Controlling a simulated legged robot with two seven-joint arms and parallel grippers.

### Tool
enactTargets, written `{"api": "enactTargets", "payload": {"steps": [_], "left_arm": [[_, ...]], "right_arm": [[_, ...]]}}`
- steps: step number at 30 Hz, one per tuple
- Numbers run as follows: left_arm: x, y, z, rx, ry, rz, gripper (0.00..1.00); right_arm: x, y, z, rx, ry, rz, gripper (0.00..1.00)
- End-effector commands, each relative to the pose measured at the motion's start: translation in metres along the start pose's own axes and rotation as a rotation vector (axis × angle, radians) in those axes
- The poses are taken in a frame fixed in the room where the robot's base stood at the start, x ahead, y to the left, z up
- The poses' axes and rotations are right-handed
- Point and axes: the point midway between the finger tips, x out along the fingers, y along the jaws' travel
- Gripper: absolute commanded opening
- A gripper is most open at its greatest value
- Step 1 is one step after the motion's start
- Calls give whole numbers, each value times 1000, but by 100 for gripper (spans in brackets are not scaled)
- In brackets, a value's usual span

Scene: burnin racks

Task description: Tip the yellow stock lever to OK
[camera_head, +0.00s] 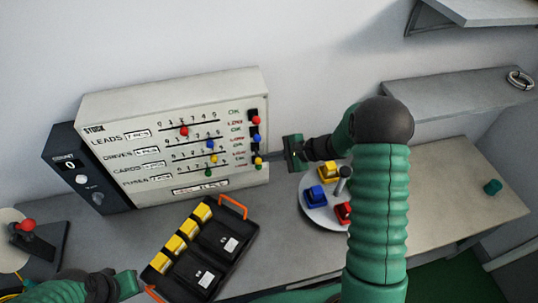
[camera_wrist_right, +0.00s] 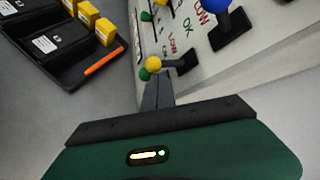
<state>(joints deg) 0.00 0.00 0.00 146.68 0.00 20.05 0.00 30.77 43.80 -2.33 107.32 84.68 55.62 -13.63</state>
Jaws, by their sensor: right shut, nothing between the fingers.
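The STOCK panel (camera_head: 165,100) leans against the wall with a column of coloured levers at its right edge. The yellow stock lever (camera_head: 258,160) is low in that column; its ball (camera_wrist_right: 152,63) is near the wrist view's top middle, and it seems tilted down beside LOW. A green ball (camera_wrist_right: 144,74) sits just below it. My right gripper (camera_head: 284,156) is shut and empty, just right of the levers. Its fingertips (camera_wrist_right: 157,88) are close below the yellow and green balls; contact cannot be told. My left gripper (camera_head: 130,284) is at lower left; its fingers are unclear.
A blue lever (camera_head: 257,138) and red lever (camera_head: 254,120) are above. A black tray (camera_head: 235,255) with orange handles and yellow blocks lies in front. A round plate (camera_head: 313,212) with coloured blocks stands right of it. A dark box (camera_head: 88,180) stands left of the panel.

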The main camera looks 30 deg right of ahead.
Motion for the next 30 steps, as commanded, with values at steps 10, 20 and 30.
{"api": "enactTargets", "payload": {"steps": [10,20,30], "left_arm": [[-48,0,-12,0,0,0,35],[-57,0,-14,0,0,0,35],[-56,0,-13,0,0,0,35]], "right_arm": [[-10,-12,11,175,-1,183,0],[-13,-16,13,274,0,278,0],[-14,-19,14,275,0,277,0]]}}
